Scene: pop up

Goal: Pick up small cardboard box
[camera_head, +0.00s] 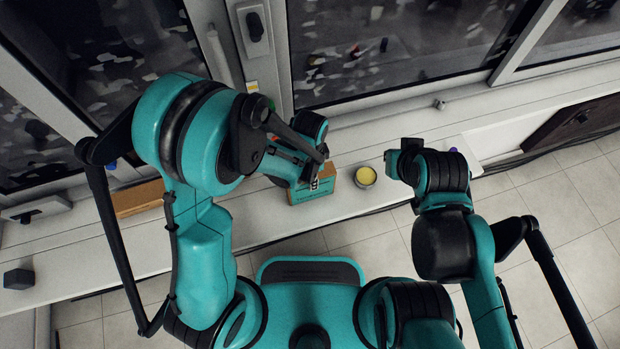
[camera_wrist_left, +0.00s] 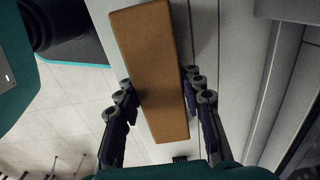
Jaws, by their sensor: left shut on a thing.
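The small cardboard box (camera_head: 318,194) is brown with a teal printed face and sits at the white ledge in the middle of the head view. My left gripper (camera_head: 322,168) reaches down onto it from above. In the left wrist view the box (camera_wrist_left: 152,70) is a long plain brown face between the two dark fingers of my left gripper (camera_wrist_left: 160,105), which is shut on it. Whether the box touches the ledge is hard to tell. My right gripper (camera_head: 395,160) is over the ledge to the right, apart from the box; its finger opening is unclear.
A round tin with a yellow top (camera_head: 365,176) stands close to the right of the box. A longer brown cardboard piece (camera_head: 138,198) lies on the ledge (camera_head: 265,222) to the left. Windows rise behind the ledge. A black cube (camera_head: 18,279) is at far left.

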